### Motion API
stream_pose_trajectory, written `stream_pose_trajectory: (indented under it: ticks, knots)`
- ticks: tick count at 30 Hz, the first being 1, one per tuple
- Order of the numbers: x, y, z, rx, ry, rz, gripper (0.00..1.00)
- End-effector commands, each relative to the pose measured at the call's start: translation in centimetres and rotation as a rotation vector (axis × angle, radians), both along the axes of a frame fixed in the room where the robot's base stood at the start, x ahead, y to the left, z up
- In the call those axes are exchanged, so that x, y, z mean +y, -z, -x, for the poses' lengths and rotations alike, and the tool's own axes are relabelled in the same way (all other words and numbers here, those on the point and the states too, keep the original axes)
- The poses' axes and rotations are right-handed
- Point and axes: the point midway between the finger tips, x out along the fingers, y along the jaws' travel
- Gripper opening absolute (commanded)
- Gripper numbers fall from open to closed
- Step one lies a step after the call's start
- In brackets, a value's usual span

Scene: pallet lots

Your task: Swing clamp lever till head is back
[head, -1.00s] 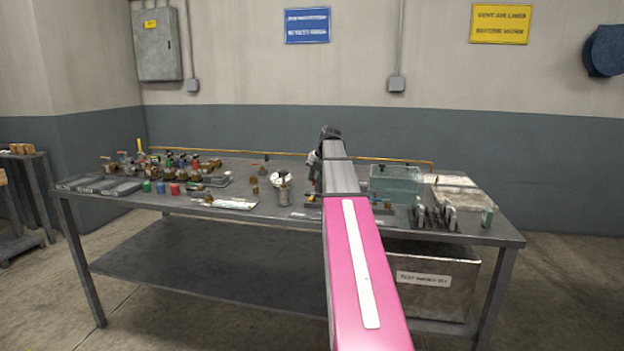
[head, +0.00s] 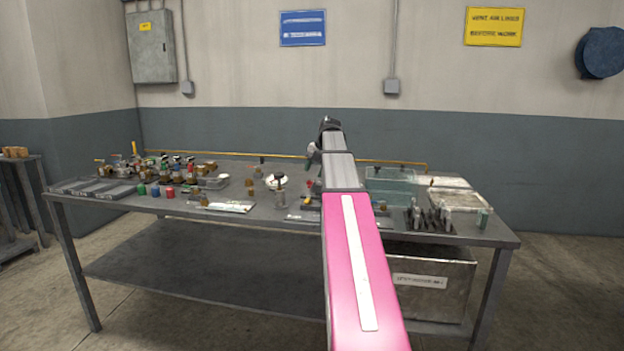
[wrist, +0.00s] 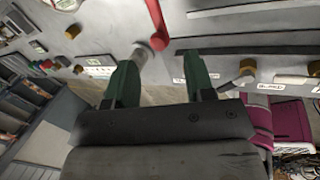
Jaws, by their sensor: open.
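A blurred pale rod lies beside the left finger. The clamp head cannot be made out. In the head view my arm hides most of this spot; a small red part (head: 309,184) shows left of it.
The grey workbench (head: 240,222) carries several valves and fittings at left, with trays (head: 95,189) in front of them. A clear tank (head: 392,178) stands right of my arm, with several metal clamp-like parts (head: 432,217) in front. A yellow pipe (head: 390,163) runs along the back.

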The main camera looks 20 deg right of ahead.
Motion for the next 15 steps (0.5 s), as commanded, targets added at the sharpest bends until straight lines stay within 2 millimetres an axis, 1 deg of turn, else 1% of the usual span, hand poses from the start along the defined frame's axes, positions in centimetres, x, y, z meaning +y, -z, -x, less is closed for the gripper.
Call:
stream_pose_trajectory:
  ticks: [1,6,10,15]
  knots:
    - [-0.3,-1.1,0.2,-0.003,0.001,0.001,0.49]
    - [-1.1,-3.7,0.8,-0.002,0.001,0.0,0.49]
    - [-1.4,-5.0,1.1,-0.001,0.0,0.001,0.49]
    - [-1.6,-5.8,1.3,-0.001,0.0,0.001,0.49]
